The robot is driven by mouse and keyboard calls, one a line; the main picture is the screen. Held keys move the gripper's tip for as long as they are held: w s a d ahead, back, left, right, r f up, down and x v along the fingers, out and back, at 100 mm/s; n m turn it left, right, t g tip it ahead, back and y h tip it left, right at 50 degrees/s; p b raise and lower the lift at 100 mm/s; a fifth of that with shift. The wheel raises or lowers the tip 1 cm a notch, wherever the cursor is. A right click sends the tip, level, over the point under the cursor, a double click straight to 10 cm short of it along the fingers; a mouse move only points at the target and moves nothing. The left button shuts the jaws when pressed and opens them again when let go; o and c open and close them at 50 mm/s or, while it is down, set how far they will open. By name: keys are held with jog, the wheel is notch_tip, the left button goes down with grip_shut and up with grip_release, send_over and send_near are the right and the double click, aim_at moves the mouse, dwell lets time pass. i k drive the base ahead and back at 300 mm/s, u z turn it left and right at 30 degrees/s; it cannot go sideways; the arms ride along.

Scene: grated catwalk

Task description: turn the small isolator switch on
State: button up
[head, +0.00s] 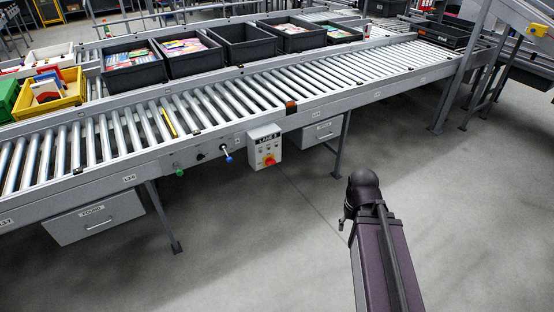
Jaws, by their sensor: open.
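A small grey control box (265,146) labelled "LANE" hangs on the conveyor's front rail. A red knob on a yellow plate (269,161) sits low on its face and looks like an isolator switch; its on or off position is too small to read. Left of the box, the rail carries a blue-tipped lever (228,158), a black knob (200,156) and a green button (180,173). My dark arm rises at the lower right, apart from the box, with open floor between. My gripper cannot be made out; the arm's near link hides what lies beyond its bend.
The roller conveyor (200,115) runs across the view, with several black bins (135,80) behind it and a yellow bin (62,100) at left. Drawers (97,222) and support legs (163,215) stand below. The grey floor (260,255) in front is clear.

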aim_at(269, 161)
jog(key=i, duration=0.85)
jog(key=u, duration=0.05)
